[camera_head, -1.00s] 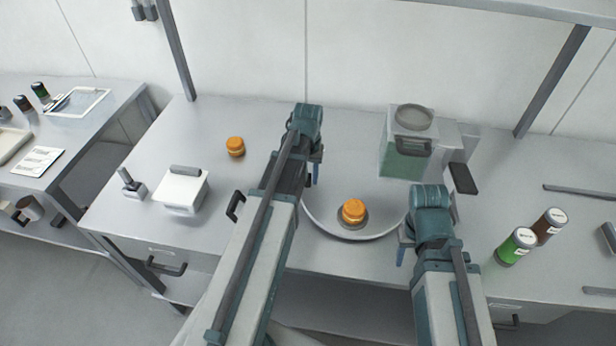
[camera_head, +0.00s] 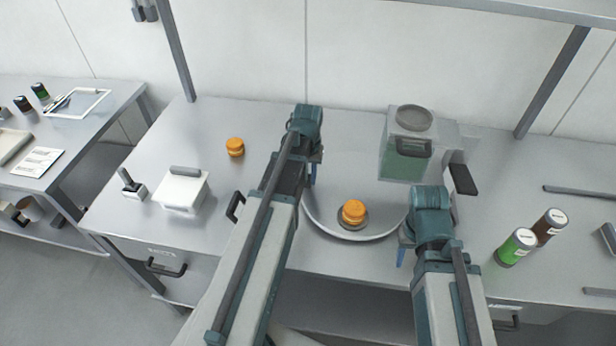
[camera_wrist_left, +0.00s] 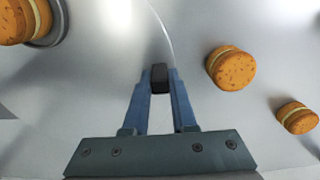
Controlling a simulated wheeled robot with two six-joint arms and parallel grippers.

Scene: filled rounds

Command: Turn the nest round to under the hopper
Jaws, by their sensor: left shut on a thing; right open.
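The round turntable (camera_head: 386,231) lies flat on the bench. Its nest (camera_head: 363,225), a small dark ring near the front rim, holds an orange sandwich biscuit (camera_head: 354,211); both also show at the upper left of the left wrist view. The hopper (camera_head: 403,163), a clear box with a greenish lower part and round top, stands over the turntable's back right, apart from the nest. My left gripper (camera_wrist_left: 160,82) is shut on a dark knob (camera_wrist_left: 160,75) by the turntable's left rim. My right gripper (camera_head: 404,250) is open and empty at the front right rim.
One orange biscuit (camera_head: 235,147) lies on the bench at left; the left wrist view shows two loose biscuits. A white lidded box (camera_head: 181,192) stands further left. Green (camera_head: 515,247) and brown (camera_head: 549,226) jars stand at right. A dark handle (camera_head: 463,179) sticks out beside the hopper.

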